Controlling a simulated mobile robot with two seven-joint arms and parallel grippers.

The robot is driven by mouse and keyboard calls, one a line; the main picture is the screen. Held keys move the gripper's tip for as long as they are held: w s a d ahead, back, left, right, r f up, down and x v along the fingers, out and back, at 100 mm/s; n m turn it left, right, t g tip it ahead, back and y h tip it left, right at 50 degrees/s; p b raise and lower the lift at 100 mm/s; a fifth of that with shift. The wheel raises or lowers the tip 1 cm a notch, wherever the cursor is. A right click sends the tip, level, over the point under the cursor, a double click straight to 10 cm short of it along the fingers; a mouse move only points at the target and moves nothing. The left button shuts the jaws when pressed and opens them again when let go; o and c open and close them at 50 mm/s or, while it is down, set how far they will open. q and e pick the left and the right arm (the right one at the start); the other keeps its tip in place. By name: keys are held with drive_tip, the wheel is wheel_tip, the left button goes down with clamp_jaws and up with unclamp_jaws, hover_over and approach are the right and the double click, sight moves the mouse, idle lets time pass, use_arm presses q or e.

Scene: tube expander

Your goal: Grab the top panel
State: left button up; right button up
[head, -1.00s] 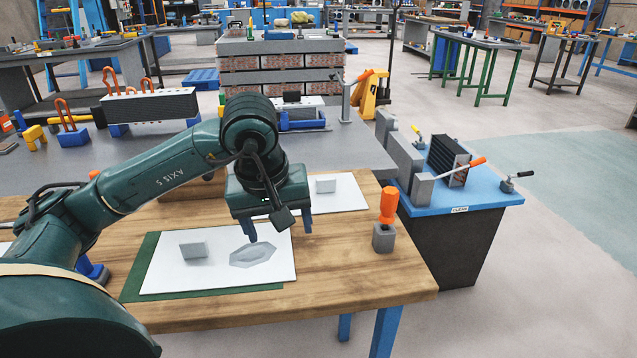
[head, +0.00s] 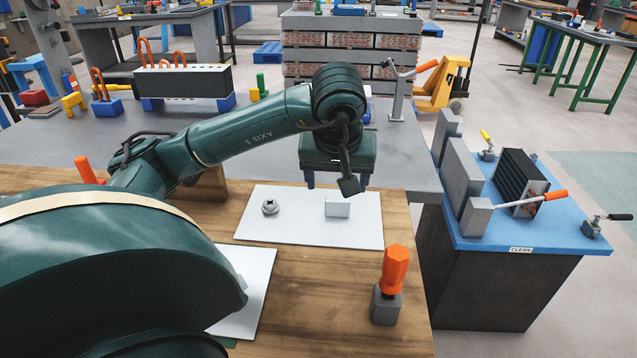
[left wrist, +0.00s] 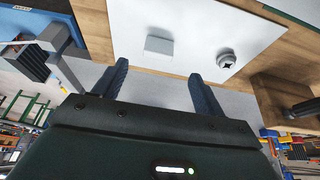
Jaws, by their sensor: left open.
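A white rectangular panel (head: 295,228) lies flat on the wooden table, toward its back edge. A small pale upright block (head: 337,207) and a round grey knob (head: 270,207) are on it. My left gripper (head: 336,184) is open and empty, just above and behind the block, fingers pointing down. In the left wrist view the gripper (left wrist: 158,70) has its two fingers apart, with the block (left wrist: 159,46) showing between and beyond the tips and the knob (left wrist: 226,58) to the right. My right gripper is not in view.
A second white panel (head: 248,285) lies nearer, partly hidden by my left arm. An orange-handled tool stands in a grey holder (head: 386,306) at the table's right. A blue-topped bench (head: 515,232) with clamps is to the right. A grey bench lies behind.

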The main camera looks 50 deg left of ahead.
sight(338, 200)
use_arm(q)
drive_tip(key=b+x, duration=0.1)
drive_tip(key=x, duration=0.7)
drive_tip(key=shift+w+a+f, duration=0.1)
drive_tip(key=shift+w+f, duration=0.15)
drive_tip(key=shift+w, duration=0.05)
drive_tip(key=shift+c, duration=0.4)
drive_tip(key=shift+r, duration=0.1)
drive_tip(key=c, duration=1.3)
